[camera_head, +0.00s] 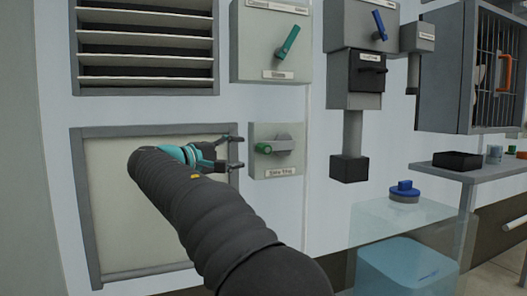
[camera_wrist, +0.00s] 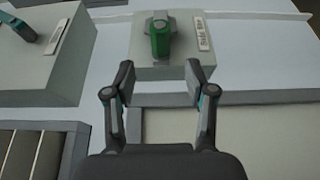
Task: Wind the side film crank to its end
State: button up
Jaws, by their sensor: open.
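The side film crank is a grey arm (camera_head: 283,144) with a green knob (camera_head: 263,148) on a pale box (camera_head: 262,169) labelled like "Side film". In the head view the knob points left of the hub. In the wrist view the green knob (camera_wrist: 160,42) faces me, ahead of and between the fingertips. My gripper (camera_head: 238,152) is open and empty, just left of the crank box and apart from the knob. Its two fingers also show in the wrist view (camera_wrist: 159,80). My dark sleeved arm hides part of the framed panel.
A box with a green lever (camera_head: 287,43) is above the crank box. A louvred vent (camera_head: 146,46) and a framed pale panel (camera_head: 110,205) are at left. Grey boxes with a blue lever (camera_head: 380,25) are at right. A shelf (camera_head: 450,174) and a clear blue tank (camera_head: 405,272) stand lower right.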

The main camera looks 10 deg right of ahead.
aim_at(260, 150)
jog(key=x, duration=1)
jog(key=shift+w+d, duration=0.2)
grip_shut()
